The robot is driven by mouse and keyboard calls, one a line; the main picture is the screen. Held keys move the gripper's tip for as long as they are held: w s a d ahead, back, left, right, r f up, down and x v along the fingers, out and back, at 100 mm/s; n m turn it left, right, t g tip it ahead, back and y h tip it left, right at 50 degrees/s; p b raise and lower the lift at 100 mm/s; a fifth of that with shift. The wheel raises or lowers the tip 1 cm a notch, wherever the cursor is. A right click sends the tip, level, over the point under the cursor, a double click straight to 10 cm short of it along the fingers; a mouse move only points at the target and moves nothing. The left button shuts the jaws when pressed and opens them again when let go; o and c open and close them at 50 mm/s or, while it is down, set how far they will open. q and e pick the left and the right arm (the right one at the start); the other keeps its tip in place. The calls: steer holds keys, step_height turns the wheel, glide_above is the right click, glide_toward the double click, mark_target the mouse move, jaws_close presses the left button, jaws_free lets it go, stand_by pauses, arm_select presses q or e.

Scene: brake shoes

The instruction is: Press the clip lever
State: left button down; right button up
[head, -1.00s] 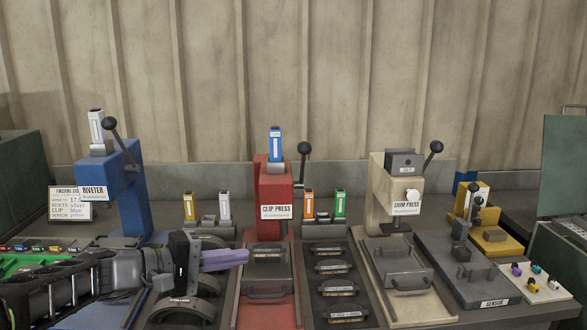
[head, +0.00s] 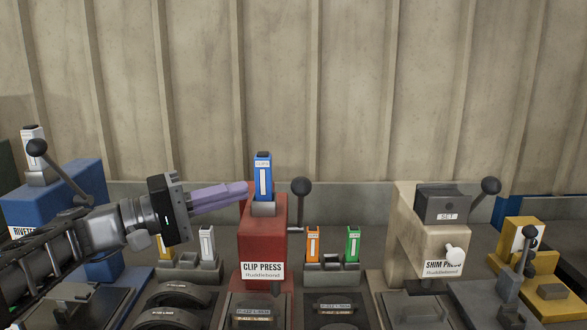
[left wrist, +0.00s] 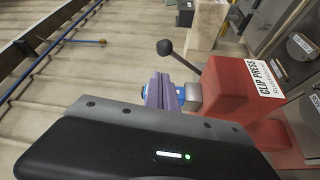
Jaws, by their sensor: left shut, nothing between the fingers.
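The red clip press (head: 263,240) stands in the middle of the head view with a blue cartridge (head: 263,178) upright on top. Its clip lever (head: 300,188) has a dark ball knob and stands raised on the press's right side. The lever also shows in the left wrist view (left wrist: 166,48), beyond the fingers. My left gripper (head: 246,189) is shut and empty, its purple fingers pointing right at the height of the cartridge, left of it in the head view. In the left wrist view the fingers (left wrist: 160,92) partly hide the blue cartridge. I cannot tell whether they touch it.
The blue riveter (head: 75,190) stands at left and the cream shim press (head: 425,245) at right, both with levers. Orange (head: 313,243) and green (head: 353,243) cartridges stand in a holder right of the press. Brake shoes (head: 178,297) lie in front.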

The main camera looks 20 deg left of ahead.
stand_by(0.3)
arm_select(q)
steer(key=p+x, duration=0.2)
steer(key=x, duration=0.8)
steer(key=shift+f, duration=0.1)
